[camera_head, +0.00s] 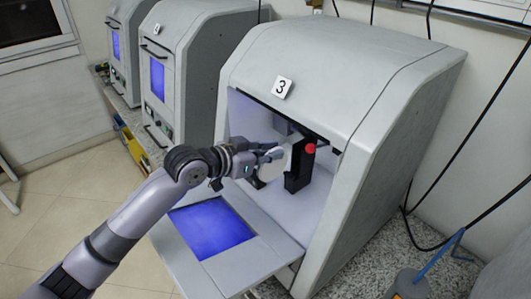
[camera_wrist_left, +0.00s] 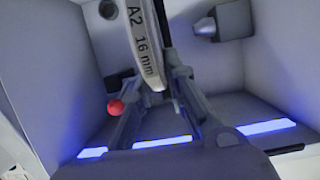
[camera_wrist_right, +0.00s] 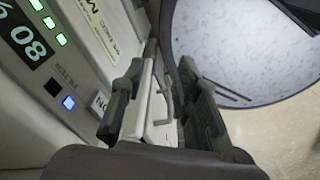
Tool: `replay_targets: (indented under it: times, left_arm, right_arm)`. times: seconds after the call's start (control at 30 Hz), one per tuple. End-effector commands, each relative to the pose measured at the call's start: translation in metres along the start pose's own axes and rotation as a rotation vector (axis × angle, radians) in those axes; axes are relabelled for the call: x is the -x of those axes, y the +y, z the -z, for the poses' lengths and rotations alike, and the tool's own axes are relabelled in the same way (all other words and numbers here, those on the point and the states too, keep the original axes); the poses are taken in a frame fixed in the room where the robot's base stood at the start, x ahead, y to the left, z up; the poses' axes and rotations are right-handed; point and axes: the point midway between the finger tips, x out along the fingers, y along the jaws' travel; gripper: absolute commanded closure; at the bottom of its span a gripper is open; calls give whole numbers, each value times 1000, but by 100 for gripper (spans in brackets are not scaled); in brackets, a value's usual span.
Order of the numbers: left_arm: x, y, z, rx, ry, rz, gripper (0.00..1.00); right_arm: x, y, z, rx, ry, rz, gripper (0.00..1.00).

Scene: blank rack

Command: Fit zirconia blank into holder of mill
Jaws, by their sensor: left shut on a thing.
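The zirconia blank (camera_head: 272,167) is a pale disc inside the open mill marked 3 (camera_head: 340,75). My left gripper (camera_head: 272,155) is shut on it. In the left wrist view the blank (camera_wrist_left: 141,40) stands edge-on, its rim reading "A2 16 mm", between the fingers (camera_wrist_left: 152,100). A black holder block (camera_head: 297,172) with a red knob (camera_head: 310,148) is just right of the blank in the head view. The knob also shows in the left wrist view (camera_wrist_left: 115,107). I cannot tell whether blank and holder touch. My right gripper (camera_wrist_right: 162,105) has its fingers apart; the head view does not show it.
The mill's door (camera_head: 240,258) with a blue window hangs open in front. A grey spindle (camera_wrist_left: 228,19) is inside the chamber. Two more machines (camera_head: 185,70) stand at the left. A panel with a lit display (camera_wrist_right: 28,42) and a round speckled surface (camera_wrist_right: 250,45) are near my right gripper.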

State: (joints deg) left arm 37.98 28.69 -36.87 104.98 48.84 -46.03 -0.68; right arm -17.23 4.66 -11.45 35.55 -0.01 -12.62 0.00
Motion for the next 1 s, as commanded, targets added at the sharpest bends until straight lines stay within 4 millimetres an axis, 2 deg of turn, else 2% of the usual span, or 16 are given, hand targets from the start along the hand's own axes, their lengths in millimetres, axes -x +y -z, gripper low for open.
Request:
replay_targets:
  times: [0.2, 0.4, 1.0]
  left_arm:
    - [-21, 0, 3, 1, 5, -1, 100]
    - [-34, 0, 4, -1, 4, -1, 100]
    - [-39, 0, 4, -1, 4, 0, 100]
  right_arm:
    - [-4, 0, -1, 0, -1, 0, 71]
    - [-6, 0, -1, 0, -1, 0, 71]
    - [-6, 0, -1, 0, 0, 0, 71]
